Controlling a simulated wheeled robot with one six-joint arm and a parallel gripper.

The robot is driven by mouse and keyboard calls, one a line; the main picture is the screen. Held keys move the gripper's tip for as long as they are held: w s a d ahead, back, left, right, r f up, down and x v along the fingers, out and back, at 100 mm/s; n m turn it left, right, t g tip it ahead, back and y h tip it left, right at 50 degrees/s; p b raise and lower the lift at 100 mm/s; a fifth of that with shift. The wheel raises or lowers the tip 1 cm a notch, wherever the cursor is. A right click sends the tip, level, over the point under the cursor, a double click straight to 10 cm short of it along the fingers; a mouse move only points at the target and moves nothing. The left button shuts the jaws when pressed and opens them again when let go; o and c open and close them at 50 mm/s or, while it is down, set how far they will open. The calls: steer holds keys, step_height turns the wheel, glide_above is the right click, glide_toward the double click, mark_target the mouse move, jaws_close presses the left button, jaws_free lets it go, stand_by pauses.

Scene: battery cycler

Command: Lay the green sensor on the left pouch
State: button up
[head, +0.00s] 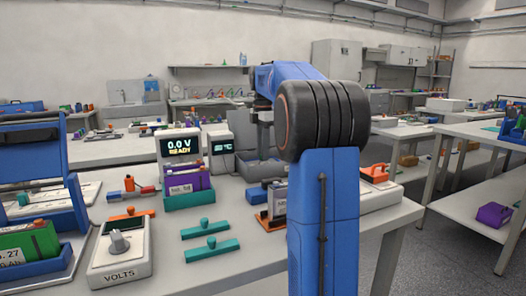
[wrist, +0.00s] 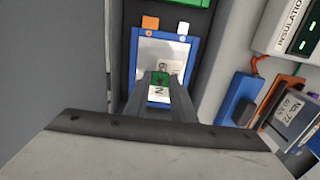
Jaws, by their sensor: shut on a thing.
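In the wrist view my gripper (wrist: 160,98) is shut on the small green sensor (wrist: 160,79), which shows between the dark fingertips. Beyond the fingertips lies a silver pouch (wrist: 149,50) in a blue frame, with an orange tab (wrist: 150,22) and a white tab (wrist: 183,28) at its far edge. The sensor overlaps the pouch in the picture; I cannot tell whether they touch. A white label with dark print is partly covered by the fingers. Only this one pouch shows clearly, so left or right cannot be told. In the head view my arm hides the sensor and pouch.
A grey fixture (head: 262,170) stands behind my arm. Right of the pouch in the wrist view are a blue block (wrist: 239,96) and a silver cell marked No. 72 (wrist: 291,112). Teal handled bars (head: 211,250) and a VOLTS dial box (head: 121,255) lie on the bench.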

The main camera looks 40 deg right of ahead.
steer(key=shift+f, duration=0.55)
stand_by(0.5)
steer(key=o, duration=1.1)
steer(key=shift+o, duration=0.2)
step_height(320, 180, up, 17)
steer(key=shift+r, duration=0.2)
